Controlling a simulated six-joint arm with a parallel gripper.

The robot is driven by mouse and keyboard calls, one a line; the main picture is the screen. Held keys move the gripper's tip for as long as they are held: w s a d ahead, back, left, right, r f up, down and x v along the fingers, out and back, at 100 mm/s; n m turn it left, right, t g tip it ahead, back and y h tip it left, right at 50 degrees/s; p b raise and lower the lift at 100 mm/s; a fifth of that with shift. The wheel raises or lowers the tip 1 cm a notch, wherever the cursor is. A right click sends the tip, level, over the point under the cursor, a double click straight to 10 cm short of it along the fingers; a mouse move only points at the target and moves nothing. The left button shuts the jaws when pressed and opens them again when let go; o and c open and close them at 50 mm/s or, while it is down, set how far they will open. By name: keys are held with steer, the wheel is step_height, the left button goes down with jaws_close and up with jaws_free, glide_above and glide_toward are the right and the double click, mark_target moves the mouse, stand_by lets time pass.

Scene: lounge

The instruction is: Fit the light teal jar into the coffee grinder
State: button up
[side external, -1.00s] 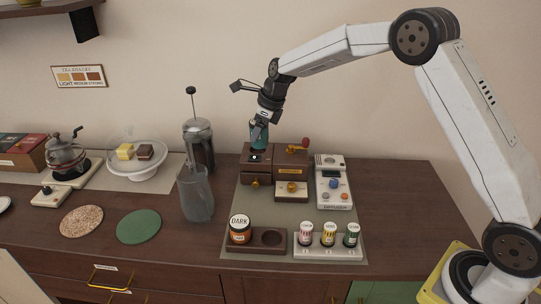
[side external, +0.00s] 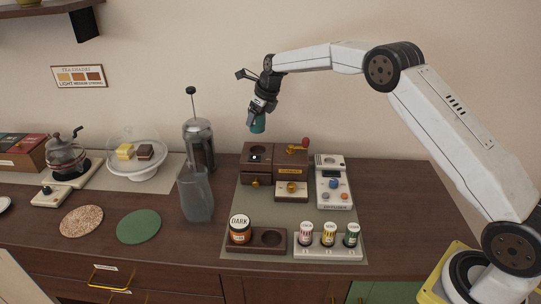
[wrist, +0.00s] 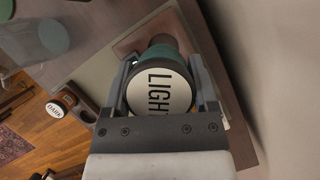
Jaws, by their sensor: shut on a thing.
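The light teal jar (side external: 258,124) is in my gripper (side external: 257,112), held in the air above the coffee grinder. In the wrist view the jar (wrist: 160,84) shows its round white top reading LIGHT, between the two fingers of my gripper (wrist: 163,90). The coffee grinder (side external: 290,161) is a brown wooden box with a gold plate and a red-knobbed crank. The socket block (side external: 256,158) at its left has a dark opening on top. A clear gap shows between the jar's bottom and the block.
A DARK jar (side external: 240,229) stands in a wooden holder (side external: 270,248) beside an empty round recess. Several small jars (side external: 329,233) stand in a white rack. A French press (side external: 199,145) and a glass pitcher (side external: 195,194) stand left of the grinder. A grey scale-like device (side external: 333,184) is at its right.

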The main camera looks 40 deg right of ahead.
mark_target(264, 124)
steer(key=shift+f, duration=0.2)
steer(key=shift+f, duration=2.85)
steer(key=shift+f, duration=1.35)
steer(key=o, duration=1.3)
steer(key=shift+c, duration=0.2)
steer(key=shift+v, duration=3.75)
steer(key=shift+a, duration=0.1)
